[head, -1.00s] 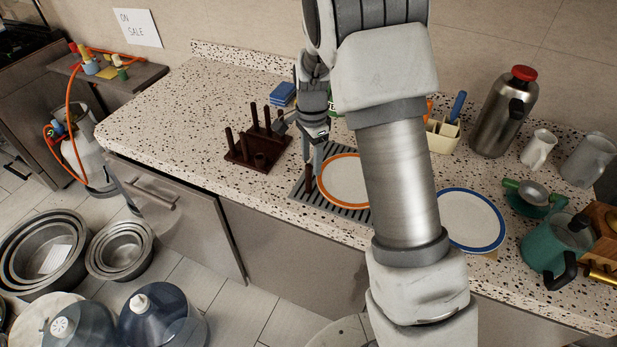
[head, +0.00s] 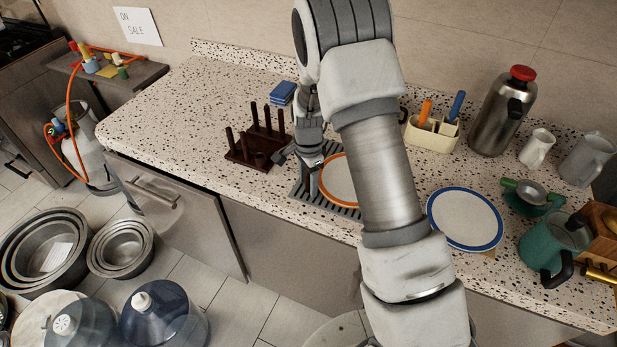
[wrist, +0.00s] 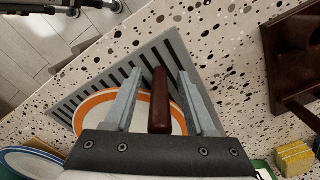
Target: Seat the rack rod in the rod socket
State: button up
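The dark brown rack rod (wrist: 160,98) lies between the two fingers of my gripper (wrist: 161,74) in the wrist view, with a gap on each side. My gripper is open and does not touch it there. In the head view my gripper (head: 303,178) is low over the left part of the grey ribbed mat, and the rod is mostly hidden behind it. The dark brown rack (head: 238,156) stands just left of the mat with several upright rods. A short hollow-looking socket (head: 261,160) sits at its front. The rack also shows in the wrist view (wrist: 283,70).
An orange-rimmed plate (head: 340,182) lies on the ribbed mat (head: 340,208), right of my gripper. A blue-rimmed plate (head: 465,218) lies further right. Blue sponges (head: 282,93) are behind the rack. A cream utensil holder (head: 432,135) stands at the back. The counter left of the rack is clear.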

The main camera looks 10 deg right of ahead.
grip_shut()
jog(key=shift+r, duration=0.1)
